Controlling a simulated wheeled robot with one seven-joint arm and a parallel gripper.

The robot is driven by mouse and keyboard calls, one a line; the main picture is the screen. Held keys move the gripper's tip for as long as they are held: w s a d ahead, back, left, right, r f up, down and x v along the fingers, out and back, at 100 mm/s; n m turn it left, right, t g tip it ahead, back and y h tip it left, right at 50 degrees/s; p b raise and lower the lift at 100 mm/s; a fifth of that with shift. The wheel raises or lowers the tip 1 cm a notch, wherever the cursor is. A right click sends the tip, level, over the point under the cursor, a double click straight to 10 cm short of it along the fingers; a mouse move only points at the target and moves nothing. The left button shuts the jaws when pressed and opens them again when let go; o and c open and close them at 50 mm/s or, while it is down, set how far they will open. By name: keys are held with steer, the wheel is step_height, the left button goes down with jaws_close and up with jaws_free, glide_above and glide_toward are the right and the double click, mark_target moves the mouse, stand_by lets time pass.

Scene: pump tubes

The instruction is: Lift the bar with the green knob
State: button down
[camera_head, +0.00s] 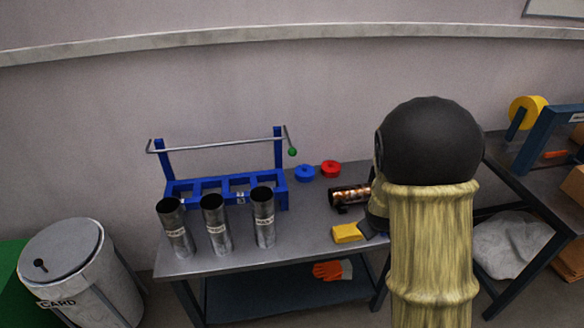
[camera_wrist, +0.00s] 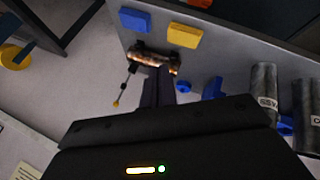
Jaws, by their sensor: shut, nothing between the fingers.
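A thin grey metal bar (camera_head: 220,142) lies across the tops of two upright blue posts on the blue rack (camera_head: 180,188). Its right end has a bent handle with a green knob (camera_head: 292,152) hanging low. The bar and knob do not show in the wrist view. My gripper (camera_wrist: 158,88) is shut and empty above the table, close to a dark copper-toned cylinder (camera_wrist: 153,59). In the head view my arm hides most of the gripper, to the right of the rack and apart from the knob.
Three metal tubes (camera_head: 217,227) stand in front of the rack. A blue disc (camera_head: 305,173), a red disc (camera_head: 331,169), the cylinder (camera_head: 349,196) and a yellow block (camera_head: 347,232) lie on the table. A blue block (camera_wrist: 134,19) shows in the wrist view. A wall stands behind.

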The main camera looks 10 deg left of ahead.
steer(key=w+a+f+n+t+h+b, duration=0.1)
steer(key=w+a+f+n+t+b, duration=0.25)
steer(key=w+n, duration=0.45)
steer(key=w+a+f+n+t+b, duration=0.25)
steer(key=w+n+t, duration=0.3)
steer(key=w, duration=0.35)
steer(key=w+a+n+t+y+b, duration=0.2)
steer(key=a+n+y, duration=0.7)
steer(key=a+n, duration=0.8)
steer(key=shift+a+f+n+t+y, duration=0.3)
steer(key=shift+f+n+t, duration=0.1)
steer(key=shift+t, duration=0.5)
steer(key=shift+w, duration=0.1)
